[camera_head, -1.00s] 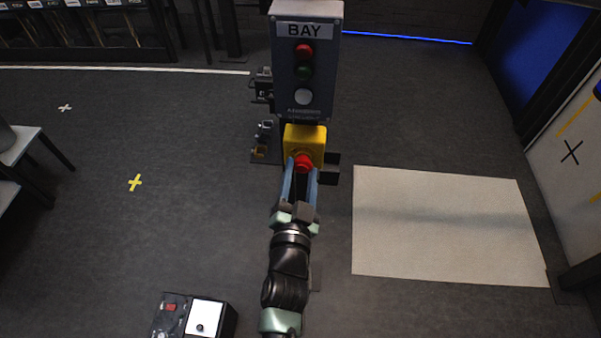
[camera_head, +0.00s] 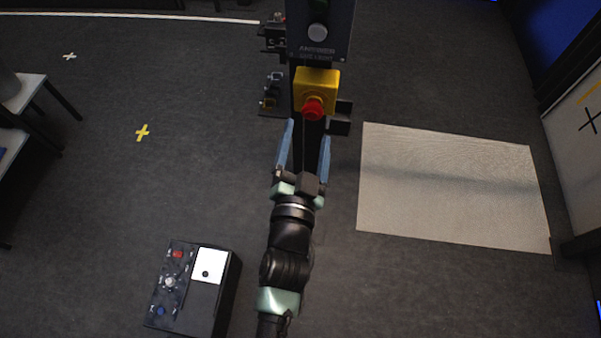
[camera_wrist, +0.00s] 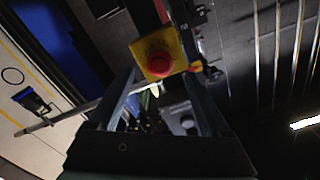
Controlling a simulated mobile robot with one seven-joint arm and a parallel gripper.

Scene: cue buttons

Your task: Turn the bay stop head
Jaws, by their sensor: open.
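The bay stop head is a red mushroom button (camera_head: 312,108) on a yellow box (camera_head: 316,80), mounted on a dark post below the grey bay panel (camera_head: 318,42). My gripper (camera_head: 308,130) is open, its two blue-grey fingers spread apart, just short of and below the red head in the head view. Nothing is between the fingers that I can see. In the wrist view the red head (camera_wrist: 159,61) and its yellow box (camera_wrist: 170,48) appear beyond the fingertips, tilted, with the gripper (camera_wrist: 158,85) apart from them.
A black control box (camera_head: 190,285) with a red knob and a white plate lies at lower left. A pale mat (camera_head: 455,190) lies on the floor to the right. Small fittings (camera_head: 272,90) stand left of the post. White tables (camera_head: 22,92) stand at far left.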

